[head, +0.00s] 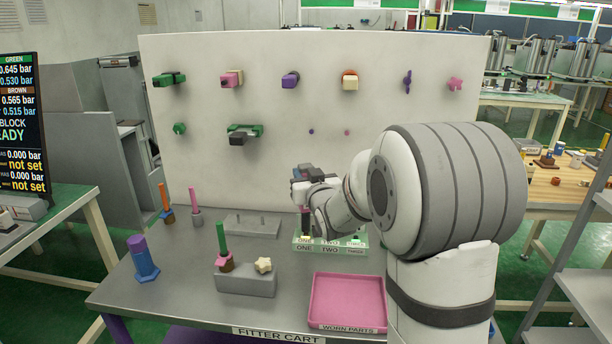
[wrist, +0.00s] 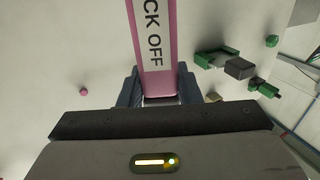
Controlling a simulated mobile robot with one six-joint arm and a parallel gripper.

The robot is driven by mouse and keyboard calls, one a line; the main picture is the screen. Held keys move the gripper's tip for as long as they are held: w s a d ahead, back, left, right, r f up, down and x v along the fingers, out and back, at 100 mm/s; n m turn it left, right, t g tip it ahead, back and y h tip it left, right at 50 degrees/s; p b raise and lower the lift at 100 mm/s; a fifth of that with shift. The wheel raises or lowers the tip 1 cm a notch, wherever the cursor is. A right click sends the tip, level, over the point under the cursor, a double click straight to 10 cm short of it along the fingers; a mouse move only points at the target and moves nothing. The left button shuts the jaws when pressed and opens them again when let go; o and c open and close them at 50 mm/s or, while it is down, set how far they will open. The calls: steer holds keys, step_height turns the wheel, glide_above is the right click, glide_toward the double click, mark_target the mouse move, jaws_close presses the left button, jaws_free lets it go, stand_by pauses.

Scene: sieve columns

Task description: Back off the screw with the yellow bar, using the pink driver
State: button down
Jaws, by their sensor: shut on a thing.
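In the wrist view my gripper (wrist: 160,90) has its two blue-grey fingers on either side of a pink bar-shaped driver (wrist: 156,40), shut on it. Black letters reading "CK OFF" show on the driver's face; its far end runs out of the picture. In the head view my gripper (head: 303,178) is in front of the lower middle of the white board, above the cart, and the driver cannot be made out clearly. A cream-yellow block (head: 350,83) with orange behind it is on the board's upper row. I cannot tell whether it is the screw with the yellow bar.
The white board (head: 200,55) carries several coloured fittings, including a green bracket with a dark block (head: 243,134). On the cart stand a labelled green holder (head: 330,249), a pink worn-parts tray (head: 348,302), a grey block (head: 246,283) and several upright pegs. My arm hides the board's lower right.

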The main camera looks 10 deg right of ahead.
mark_target(306, 166)
steer(key=shift+f+b, duration=1.05)
steer(key=shift+b, duration=0.3)
stand_by(0.8)
steer(key=shift+r+b, duration=0.3)
steer(key=shift+b, duration=0.2)
stand_by(1.0)
steer(key=shift+r, duration=0.15)
stand_by(0.4)
steer(key=shift+r+p, duration=1.2)
steer(key=shift+r, duration=1.45)
steer(key=shift+s+f, duration=0.1)
